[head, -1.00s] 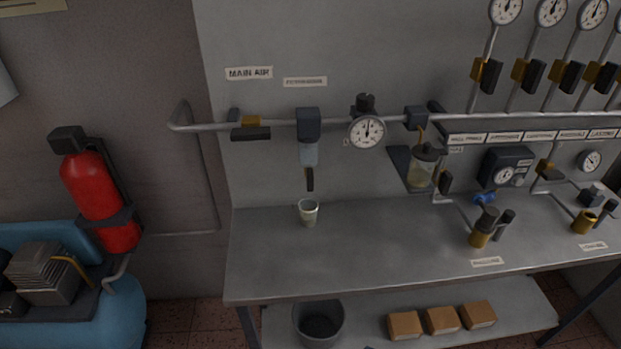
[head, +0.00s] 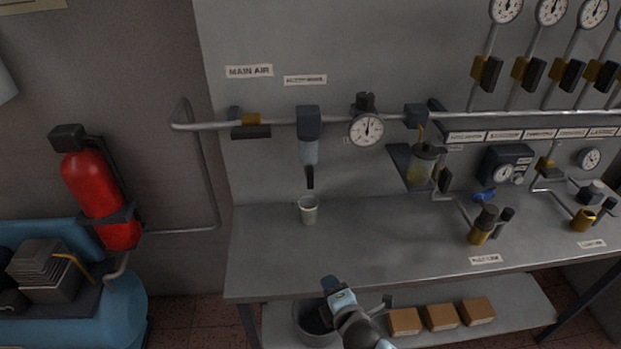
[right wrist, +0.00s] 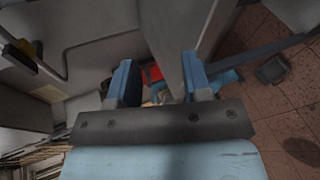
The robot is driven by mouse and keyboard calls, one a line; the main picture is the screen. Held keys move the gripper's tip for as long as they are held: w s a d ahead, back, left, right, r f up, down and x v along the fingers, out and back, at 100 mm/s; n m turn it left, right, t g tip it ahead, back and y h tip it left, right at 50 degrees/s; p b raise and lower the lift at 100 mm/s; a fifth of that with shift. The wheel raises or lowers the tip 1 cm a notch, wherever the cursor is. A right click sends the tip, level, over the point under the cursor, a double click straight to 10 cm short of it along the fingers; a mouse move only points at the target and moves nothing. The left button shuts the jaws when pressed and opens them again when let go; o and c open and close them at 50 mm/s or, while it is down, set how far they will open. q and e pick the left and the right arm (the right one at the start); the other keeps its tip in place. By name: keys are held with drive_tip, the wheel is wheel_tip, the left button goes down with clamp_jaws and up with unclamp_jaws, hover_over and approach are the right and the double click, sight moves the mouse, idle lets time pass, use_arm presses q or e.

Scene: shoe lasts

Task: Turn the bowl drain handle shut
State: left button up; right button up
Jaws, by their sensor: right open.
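The clear filter bowl (head: 309,153) hangs under a dark block on the wall pipe. Its drain handle (head: 310,178) is a small dark lever at the bottom, pointing down. A pale cup (head: 309,210) stands upright on the bench below it. My right gripper (head: 331,285) is in front of the bench's front edge, below the cup and apart from the handle. In the right wrist view the two blue fingers of this gripper (right wrist: 160,82) are spread with nothing held between them. My left gripper is not in view.
The grey bench (head: 380,235) is clear around the cup. A gauge (head: 366,131) and an oiler jar (head: 421,168) are right of the bowl. A bucket (head: 303,325) and boxes (head: 441,317) sit on the lower shelf. A red extinguisher (head: 98,200) is at left.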

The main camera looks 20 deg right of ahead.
drive_tip(key=w+r+n+t+h, duration=0.2)
drive_tip(key=w+r+n, duration=0.5)
drive_tip(key=n+t+h, duration=0.2)
drive_tip(key=n, duration=0.5)
approach(311, 180)
drive_tip(key=p+x, duration=0.1)
drive_tip(key=x, duration=0.9)
drive_tip(key=shift+p, duration=0.35)
clamp_jaws()
